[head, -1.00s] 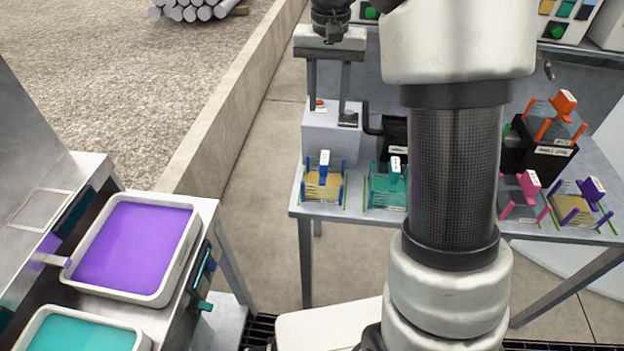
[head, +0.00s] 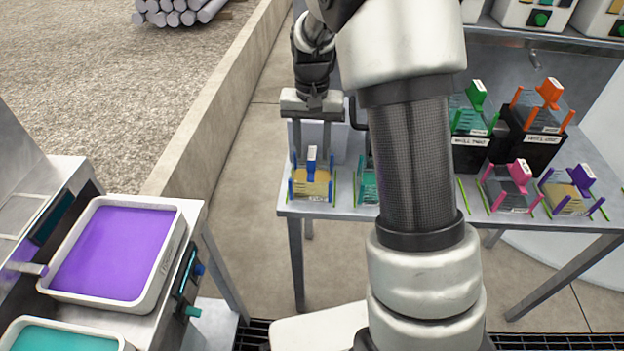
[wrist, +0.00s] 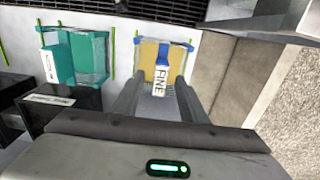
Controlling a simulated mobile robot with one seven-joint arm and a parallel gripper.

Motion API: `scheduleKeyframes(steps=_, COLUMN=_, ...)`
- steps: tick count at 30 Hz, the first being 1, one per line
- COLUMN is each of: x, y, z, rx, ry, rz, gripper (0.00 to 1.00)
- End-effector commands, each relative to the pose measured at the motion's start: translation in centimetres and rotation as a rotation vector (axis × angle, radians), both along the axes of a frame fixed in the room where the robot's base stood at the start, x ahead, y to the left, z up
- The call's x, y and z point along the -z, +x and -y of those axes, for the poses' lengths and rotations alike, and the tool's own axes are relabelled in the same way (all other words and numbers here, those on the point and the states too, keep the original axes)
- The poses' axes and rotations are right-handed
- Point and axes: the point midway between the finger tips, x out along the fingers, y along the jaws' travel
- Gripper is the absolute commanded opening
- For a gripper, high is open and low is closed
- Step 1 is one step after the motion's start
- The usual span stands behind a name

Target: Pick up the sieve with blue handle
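The sieve with the blue handle (head: 319,183) stands at the left end of the metal table in the head view, with a yellow mesh and blue corner posts. In the wrist view the same sieve (wrist: 151,55) lies ahead of my fingers, its white label reading "FINE". My gripper (head: 312,158) points down over it in the head view, one finger to each side of the handle as seen. My gripper (wrist: 160,95) is open in the wrist view, its fingers apart with the label between them in the picture. I cannot tell whether the fingers touch the handle.
A teal sieve (wrist: 82,55) stands beside it, partly hidden by my arm in the head view. Green (head: 473,110), orange (head: 543,103), pink (head: 512,182) and purple (head: 572,188) sieves stand farther right. A purple-filled tray (head: 176,250) is at left.

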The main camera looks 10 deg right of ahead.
Motion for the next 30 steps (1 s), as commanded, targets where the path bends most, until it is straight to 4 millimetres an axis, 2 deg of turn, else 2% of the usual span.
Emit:
scheduleKeyframes(steps=1, x=1.0, y=-0.1, z=0.0, rx=0.0, ry=0.0, rz=-0.002, gripper=0.39)
scheduleKeyframes(steps=4, x=1.9, y=0.0, z=0.0, rx=0.0, ry=0.0, rz=-0.001, gripper=0.39)
scheduleKeyframes(steps=12, x=2.2, y=0.0, z=0.0, rx=0.0, ry=0.0, rz=0.001, gripper=0.39)
scheduleKeyframes(steps=13, x=2.2, y=0.0, z=0.0, rx=0.0, ry=0.0, rz=0.001, gripper=0.37)
scheduleKeyframes(steps=20, x=2.2, y=0.0, z=0.0, rx=0.0, ry=0.0, rz=0.001, gripper=0.0)
scheduleKeyframes(steps=30, x=2.0, y=0.0, z=0.0, rx=0.0, ry=0.0, rz=0.002, gripper=0.0)
